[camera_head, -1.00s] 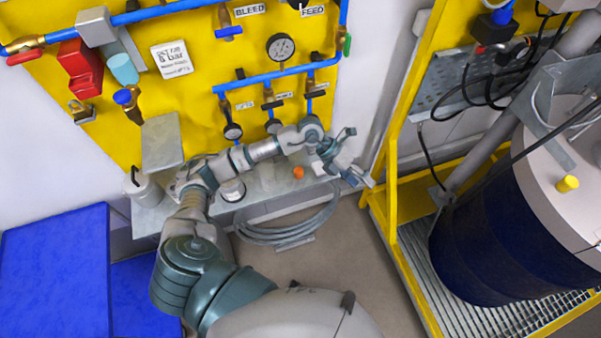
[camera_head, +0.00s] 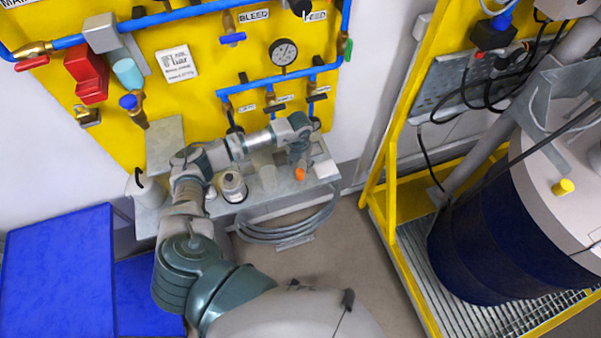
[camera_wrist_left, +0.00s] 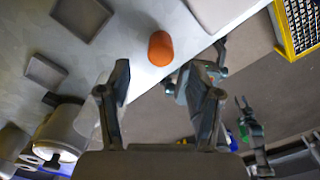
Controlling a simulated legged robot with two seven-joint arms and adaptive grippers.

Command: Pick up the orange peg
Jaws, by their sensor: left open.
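The orange peg (camera_head: 300,174) stands near the front right edge of a grey shelf (camera_head: 248,205) below the yellow panel. In the left wrist view the orange peg (camera_wrist_left: 161,48) is just beyond the fingertips, roughly between the lines of the two fingers. My left gripper (camera_head: 300,164) hangs over the shelf, pointing down at the peg; its fingers partly blend with the background there. In the left wrist view my left gripper (camera_wrist_left: 156,74) is open, with nothing between its fingers. My right gripper is not seen in the head view.
A metal jar (camera_head: 232,186) and a pale cup (camera_head: 267,178) stand on the shelf left of the peg. A coiled grey hose (camera_head: 290,232) hangs below it. A yellow frame (camera_head: 385,200) and a blue drum (camera_head: 480,235) stand right.

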